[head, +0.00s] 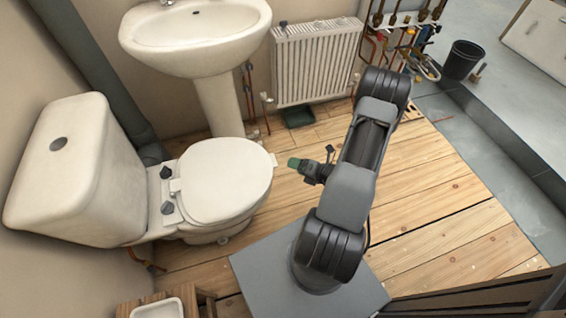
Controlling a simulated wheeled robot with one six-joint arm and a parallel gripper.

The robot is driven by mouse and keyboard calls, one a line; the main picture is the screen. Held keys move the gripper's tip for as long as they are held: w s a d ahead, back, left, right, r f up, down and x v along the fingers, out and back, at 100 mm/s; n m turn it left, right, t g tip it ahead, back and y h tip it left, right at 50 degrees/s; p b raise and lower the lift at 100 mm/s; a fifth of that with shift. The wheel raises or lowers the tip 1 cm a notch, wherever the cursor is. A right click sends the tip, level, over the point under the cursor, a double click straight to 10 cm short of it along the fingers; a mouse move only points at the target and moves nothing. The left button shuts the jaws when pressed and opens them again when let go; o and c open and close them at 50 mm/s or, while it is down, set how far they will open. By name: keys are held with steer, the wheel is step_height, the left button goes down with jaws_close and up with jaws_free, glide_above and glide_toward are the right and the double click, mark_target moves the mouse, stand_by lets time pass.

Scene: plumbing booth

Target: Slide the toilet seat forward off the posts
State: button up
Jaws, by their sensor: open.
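The white toilet seat (226,180) lies flat and closed over the bowl (215,236). A small pale tab (273,160) sticks out at its front edge. Two dark posts or knobs, one upper (166,172) and one lower (168,208), stand at the back of the seat by the cistern (72,170). A pale hinge piece (175,187) sits between them; how it engages the posts is too small to tell. My gripper (294,163), with green at its tip, is just right of the seat's front, apart from it. It is open and appears empty.
A pedestal washbasin (195,35) stands behind the toilet, with a white radiator (316,65) to its right. A small wooden stand with a white tray (158,309) is at the lower left. A black bucket (462,60) is far right. The wooden floor (440,210) on the right is clear.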

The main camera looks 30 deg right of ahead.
mark_target(273, 160)
steer(key=b+x, duration=0.3)
steer(key=x, duration=0.9)
steer(key=shift+a, duration=0.1)
jaws_close()
stand_by(0.5)
